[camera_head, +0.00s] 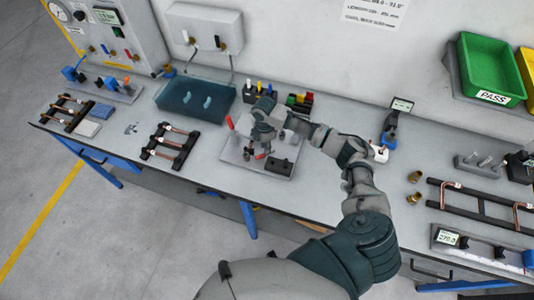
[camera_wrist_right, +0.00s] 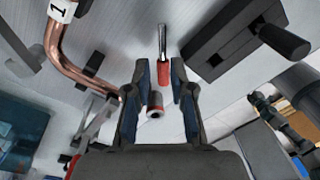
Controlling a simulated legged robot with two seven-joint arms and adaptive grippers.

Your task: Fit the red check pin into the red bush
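In the right wrist view a pin with a bright silver shaft and a red section (camera_wrist_right: 163,76) shows just beyond my right fingertips. A short grey cylinder with a red band and a dark end (camera_wrist_right: 155,104), seemingly the red bush, shows between the fingers. My right gripper (camera_wrist_right: 160,72) is open, with gaps on both sides of the red section. In the head view my right gripper (camera_head: 265,140) is low over the fixture plate (camera_head: 233,154). The arm partly hides the plate, and I cannot tell the pin and bush apart there. My left gripper is not in view.
A black clamp block (camera_head: 279,166) stands on the plate, right of the gripper. A copper tube labelled 1 (camera_wrist_right: 67,60) is close at left in the wrist view. A blue tray (camera_head: 195,101) is left.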

